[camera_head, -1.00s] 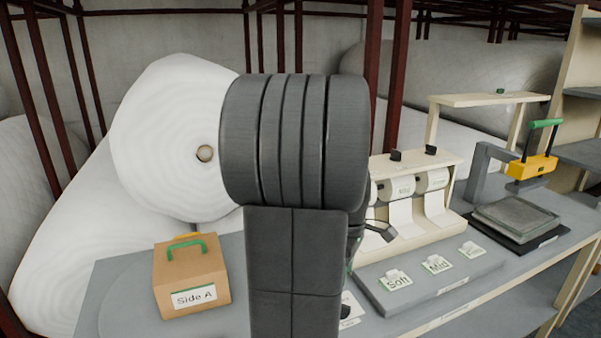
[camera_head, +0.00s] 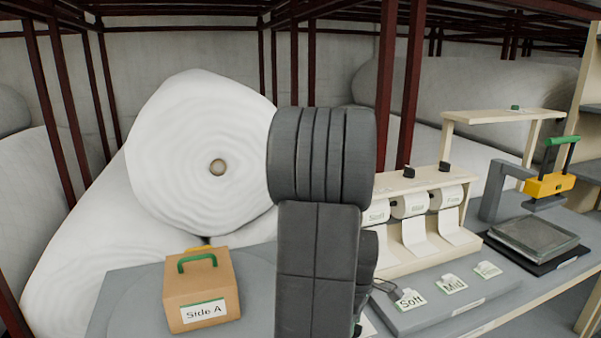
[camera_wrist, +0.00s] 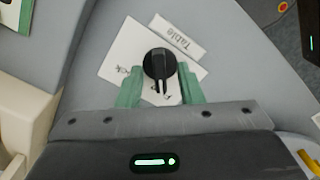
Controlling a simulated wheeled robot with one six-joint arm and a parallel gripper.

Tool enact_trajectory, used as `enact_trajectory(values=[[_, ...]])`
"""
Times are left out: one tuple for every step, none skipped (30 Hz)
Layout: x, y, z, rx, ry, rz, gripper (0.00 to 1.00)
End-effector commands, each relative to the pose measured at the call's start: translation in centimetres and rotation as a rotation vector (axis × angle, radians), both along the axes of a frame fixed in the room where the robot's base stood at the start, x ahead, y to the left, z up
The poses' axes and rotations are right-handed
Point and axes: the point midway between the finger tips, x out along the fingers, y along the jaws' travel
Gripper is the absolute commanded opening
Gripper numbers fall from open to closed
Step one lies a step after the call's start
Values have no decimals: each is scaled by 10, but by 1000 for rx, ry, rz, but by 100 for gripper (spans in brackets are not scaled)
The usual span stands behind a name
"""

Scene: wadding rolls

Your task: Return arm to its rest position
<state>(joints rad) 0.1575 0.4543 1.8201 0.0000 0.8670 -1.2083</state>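My arm rises in the middle of the head view as a dark column with a ribbed grey joint on top. It hides most of my gripper there. In the wrist view my gripper (camera_wrist: 159,74) has two green fingers standing apart, with no object seen clamped between them. A black round knob-like thing (camera_wrist: 160,62) shows between the fingertips, over white cards (camera_wrist: 130,48) on the grey surface. One card reads "Table". I cannot tell how far the knob is below the fingers.
A cardboard box (camera_head: 202,290) marked "Side A" stands left of my arm. A large white wadding roll (camera_head: 190,120) is behind.

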Motion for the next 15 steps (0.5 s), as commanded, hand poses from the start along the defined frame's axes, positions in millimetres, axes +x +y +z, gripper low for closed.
enact_trajectory(values=[[0, 0, 0, 0, 0, 0, 34], [0, 0, 1, 0, 0, 0, 34], [0, 0, 2, 0, -1, 2, 34], [0, 0, 3, 0, -1, 4, 34], [0, 0, 5, 0, -2, 7, 34], [1, 0, 8, 0, -2, 11, 34], [1, 0, 11, 0, -2, 11, 34], [1, 0, 15, -1, -3, 10, 34], [1, 0, 22, 0, -4, 11, 34], [1, 0, 27, -1, -5, 11, 34], [1, 0, 32, -1, -5, 11, 34], [1, 0, 40, -1, -6, 11, 34], [1, 0, 46, -1, -5, 11, 34], [1, 0, 52, -1, -6, 11, 34], [1, 0, 61, -1, -6, 11, 34]])
